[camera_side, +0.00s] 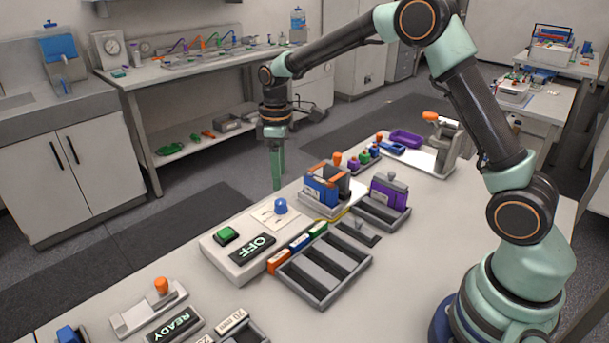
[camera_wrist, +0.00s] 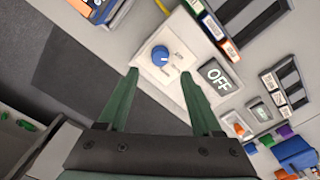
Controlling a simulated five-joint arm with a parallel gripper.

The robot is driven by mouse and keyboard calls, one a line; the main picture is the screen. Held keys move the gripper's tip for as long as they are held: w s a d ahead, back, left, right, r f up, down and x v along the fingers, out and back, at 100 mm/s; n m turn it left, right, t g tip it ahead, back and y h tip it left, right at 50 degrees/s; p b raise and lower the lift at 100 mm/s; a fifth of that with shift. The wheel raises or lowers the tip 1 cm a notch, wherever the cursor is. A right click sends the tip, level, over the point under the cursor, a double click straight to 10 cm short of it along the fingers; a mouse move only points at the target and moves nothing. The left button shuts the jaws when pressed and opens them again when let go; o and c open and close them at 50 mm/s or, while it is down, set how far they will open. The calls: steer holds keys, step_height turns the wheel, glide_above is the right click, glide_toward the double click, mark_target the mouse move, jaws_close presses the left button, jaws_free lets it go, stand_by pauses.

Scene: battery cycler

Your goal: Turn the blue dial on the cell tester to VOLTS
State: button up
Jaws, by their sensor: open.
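The blue dial (camera_side: 281,206) stands on a white plate at the far right end of the cell tester (camera_side: 222,252), a pale box. The tester also has a green button (camera_side: 226,236) and a dark display reading OFF (camera_side: 257,249). In the wrist view the dial (camera_wrist: 160,54) shows a pale pointer line, and small labels on its plate are too small to read. My gripper (camera_side: 277,186) points down above and behind the dial, apart from it. In the wrist view my gripper (camera_wrist: 158,73) is open and empty, with the dial between and beyond the fingertips.
A blue pack in an orange-edged holder (camera_side: 321,190) stands right of the dial. A purple block (camera_side: 389,191) is farther right. A slotted dark tray (camera_side: 324,269) and coloured labelled blocks (camera_side: 299,242) sit in front of the tester. A READY display (camera_side: 173,324) is at lower left.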

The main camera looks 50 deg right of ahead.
mark_target(280, 201)
step_height(280, 201, down, 8)
steer(key=shift+r, duration=0.2)
jaws_close()
